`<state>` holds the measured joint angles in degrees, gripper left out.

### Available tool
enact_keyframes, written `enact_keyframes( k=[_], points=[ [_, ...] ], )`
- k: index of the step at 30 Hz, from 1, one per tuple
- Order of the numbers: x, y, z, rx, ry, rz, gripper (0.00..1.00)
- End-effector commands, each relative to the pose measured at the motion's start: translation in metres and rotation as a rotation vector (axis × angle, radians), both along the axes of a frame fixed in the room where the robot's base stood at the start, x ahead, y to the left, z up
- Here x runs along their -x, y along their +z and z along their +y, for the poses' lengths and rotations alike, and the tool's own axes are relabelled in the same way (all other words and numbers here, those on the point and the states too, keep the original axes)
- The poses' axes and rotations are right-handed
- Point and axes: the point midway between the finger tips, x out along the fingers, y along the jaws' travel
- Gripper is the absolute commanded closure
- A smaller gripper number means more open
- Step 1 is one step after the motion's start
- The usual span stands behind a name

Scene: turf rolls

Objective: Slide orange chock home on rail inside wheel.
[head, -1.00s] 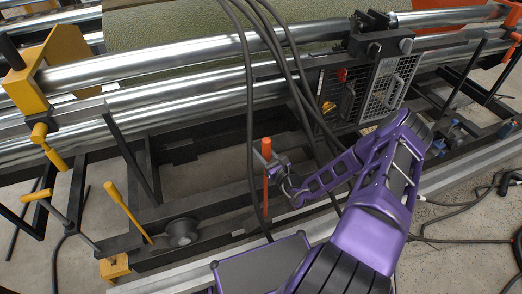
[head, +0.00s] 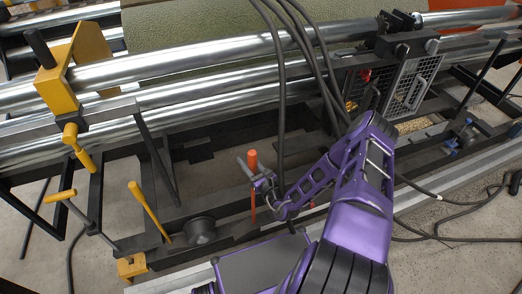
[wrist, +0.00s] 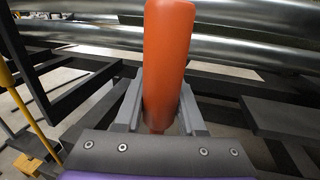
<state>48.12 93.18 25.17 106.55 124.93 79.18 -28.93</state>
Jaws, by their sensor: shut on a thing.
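In the wrist view the orange bar (wrist: 168,60) stands between the two grey fingers (wrist: 160,108). Its lower end is hidden there; in the head view it reaches down near the dark frame beam, and I cannot tell if it touches. The small dark wheel (head: 201,230) sits on the low frame to the left of the chock, with a gap between them. The pale metal rail (head: 170,280) runs along the front.
A yellow block (head: 131,266) and yellow levers (head: 149,212) stand left of the wheel. Dark cables (head: 280,100) hang just behind my gripper. Large steel rollers (head: 190,62) and a mesh guard (head: 408,82) lie behind.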

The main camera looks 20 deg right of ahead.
Motion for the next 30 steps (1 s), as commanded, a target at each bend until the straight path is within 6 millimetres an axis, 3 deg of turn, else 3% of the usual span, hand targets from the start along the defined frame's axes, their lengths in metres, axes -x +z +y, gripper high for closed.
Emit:
enact_keyframes(
  k=[3,9,17,30],
  points=[
    [0.01,-0.013,0.026,0.001,0.005,0.0,1.0],
    [0.021,-0.026,0.045,0.014,0.002,-0.002,1.0],
    [0.015,-0.029,0.047,0.017,0.001,-0.005,1.0],
    [-0.015,-0.03,0.047,0.017,0.001,-0.004,1.0]
  ],
)
